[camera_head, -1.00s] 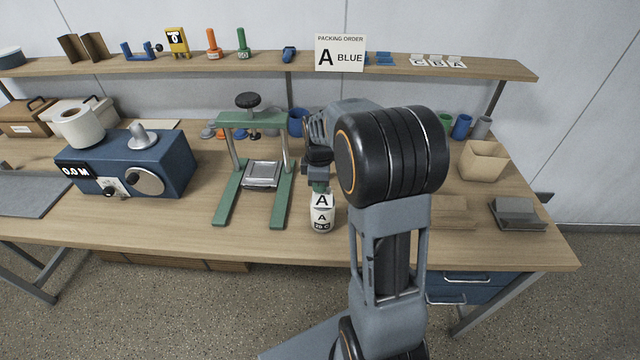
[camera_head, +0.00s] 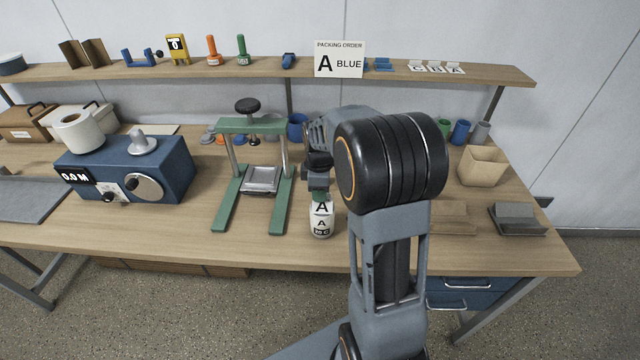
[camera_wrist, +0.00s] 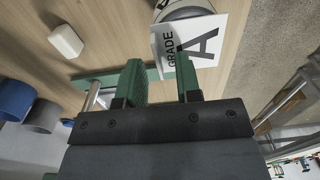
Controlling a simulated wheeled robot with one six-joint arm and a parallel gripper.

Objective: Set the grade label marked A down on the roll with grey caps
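The white grade label marked A (camera_wrist: 205,45) stands at the top of a small upright roll (camera_head: 321,225), whose front also shows an A. In the wrist view a grey round end of the roll (camera_wrist: 184,10) shows just past the label. The label appears to rest on it, but the contact is hidden. My gripper (camera_wrist: 161,72) has its two green fingers apart at the label's near edge. The right finger overlaps the label, and a gap shows beside the left finger. In the head view my gripper (camera_head: 319,193) is right above the label.
A green press (camera_head: 225,205) stands left of the roll, with a blue machine (camera_head: 170,170) beyond. A packing order sign (camera_head: 340,60) reading A BLUE stands at the shelf. A tan bin (camera_head: 482,166) and grey block (camera_head: 517,218) are at right. Bench front near the roll is clear.

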